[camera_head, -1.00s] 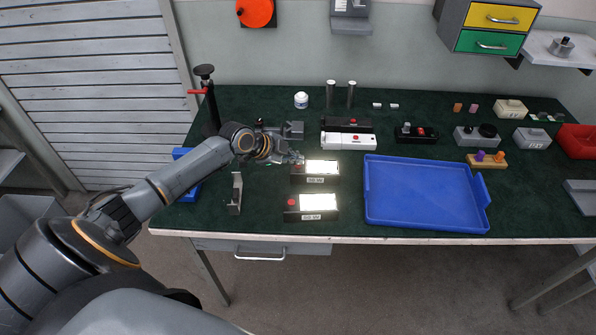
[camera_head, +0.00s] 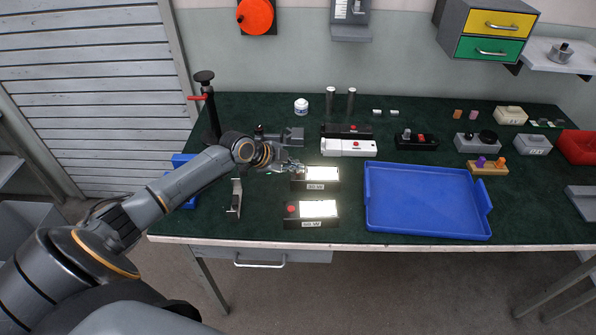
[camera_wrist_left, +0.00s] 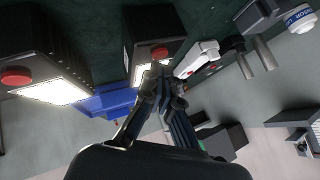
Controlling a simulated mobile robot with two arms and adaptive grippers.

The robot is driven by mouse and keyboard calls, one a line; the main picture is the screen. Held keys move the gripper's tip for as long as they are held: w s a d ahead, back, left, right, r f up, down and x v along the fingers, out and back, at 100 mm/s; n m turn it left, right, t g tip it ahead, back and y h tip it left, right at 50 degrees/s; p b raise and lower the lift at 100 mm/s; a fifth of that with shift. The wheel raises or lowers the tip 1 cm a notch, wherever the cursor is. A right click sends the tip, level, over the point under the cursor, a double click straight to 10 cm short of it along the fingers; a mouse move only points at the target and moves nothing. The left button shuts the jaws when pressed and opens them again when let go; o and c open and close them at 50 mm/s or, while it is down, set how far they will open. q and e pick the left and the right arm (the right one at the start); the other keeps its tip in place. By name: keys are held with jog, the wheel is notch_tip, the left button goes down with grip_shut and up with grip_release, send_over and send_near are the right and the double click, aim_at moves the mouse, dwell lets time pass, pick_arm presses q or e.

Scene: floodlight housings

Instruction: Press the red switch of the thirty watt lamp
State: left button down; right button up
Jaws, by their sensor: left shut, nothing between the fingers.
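Two black lamps with lit white panels lie on the green bench top. The far lamp (camera_head: 328,185) and the near lamp (camera_head: 311,223) each bear a white front label too small to read surely. The near lamp's red switch (camera_head: 291,209) is in plain view. The far lamp's red switch is hidden by my left gripper (camera_head: 294,168) in the head view. In the left wrist view that switch (camera_wrist_left: 159,53) shows just beyond my left fingertips (camera_wrist_left: 158,75); I cannot tell whether they touch it. My left gripper is shut and empty. My right gripper is out of view.
A blue tray (camera_head: 425,236) lies right of the lamps. A white box with a red button (camera_head: 348,148) and a black box (camera_head: 347,130) stand behind them.

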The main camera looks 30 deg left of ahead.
aim_at(295, 176)
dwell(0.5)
pick_arm(q)
jog(key=shift+f+b, duration=0.45)
jog(key=shift+f, duration=0.05)
jog(key=shift+r, duration=0.15)
jog(key=shift+r+p, duration=0.3)
jog(key=shift+r, duration=0.15)
notch_tip(295, 176, up, 6)
jog(key=p, duration=0.4)
dwell(0.5)
